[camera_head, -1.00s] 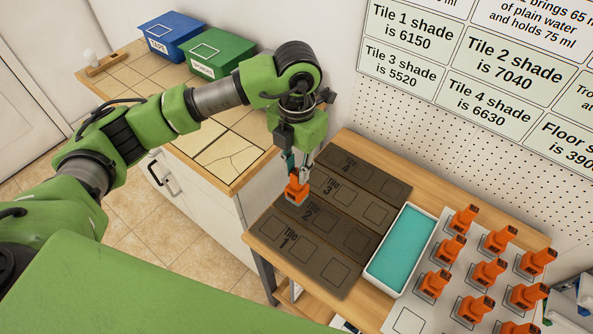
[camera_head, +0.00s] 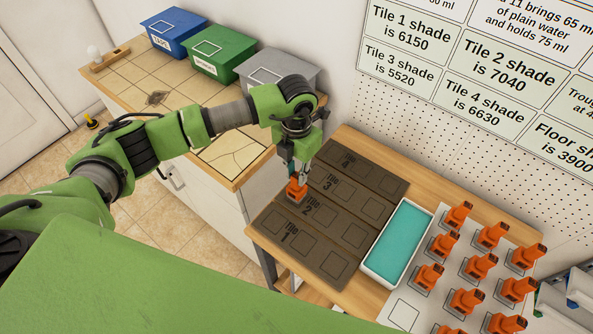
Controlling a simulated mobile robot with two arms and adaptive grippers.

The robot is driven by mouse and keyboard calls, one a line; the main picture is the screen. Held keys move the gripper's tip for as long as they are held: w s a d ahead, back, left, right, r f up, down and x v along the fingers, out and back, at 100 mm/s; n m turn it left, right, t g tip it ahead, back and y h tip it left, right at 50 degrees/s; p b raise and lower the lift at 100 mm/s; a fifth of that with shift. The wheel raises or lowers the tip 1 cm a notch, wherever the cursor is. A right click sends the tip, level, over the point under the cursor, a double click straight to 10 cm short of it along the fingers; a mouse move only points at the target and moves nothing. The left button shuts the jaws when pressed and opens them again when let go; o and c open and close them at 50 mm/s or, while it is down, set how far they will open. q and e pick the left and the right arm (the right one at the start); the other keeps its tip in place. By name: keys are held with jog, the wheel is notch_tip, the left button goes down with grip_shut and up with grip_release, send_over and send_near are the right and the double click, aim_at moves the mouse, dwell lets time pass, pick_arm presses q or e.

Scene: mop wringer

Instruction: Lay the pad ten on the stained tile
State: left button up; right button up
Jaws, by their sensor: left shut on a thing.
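My left gripper (camera_head: 301,166) points down and is shut on an orange-handled pad (camera_head: 296,189). It holds the pad at the left end of the dark tile board (camera_head: 335,262), by the Tile 2 strip. I cannot tell whether the pad touches the board, and no number is readable on it. A dark stain (camera_head: 157,98) marks one tile of the beige tiled counter (camera_head: 118,82), far to the left of the gripper. My right gripper is not in view.
A teal-filled white tray (camera_head: 399,240) and several orange-handled pads (camera_head: 466,301) stand right of the board. Blue (camera_head: 173,34), green (camera_head: 217,52) and grey (camera_head: 275,70) bins line the counter's back. A pale cracked tile (camera_head: 231,158) lies at its near end. A wall sign (camera_head: 489,68) lists tile shades.

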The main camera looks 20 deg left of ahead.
pick_arm(q)
jog(key=o, duration=1)
jog(key=shift+r+p, duration=0.2)
jog(key=shift+p, duration=0.15)
jog(key=shift+r+b, duration=0.25)
jog(key=shift+b, duration=0.1)
notch_tip(320, 180, up, 11)
jog(key=b, duration=0.3)
jog(key=shift+r+b, duration=0.2)
jog(key=shift+b, duration=0.2)
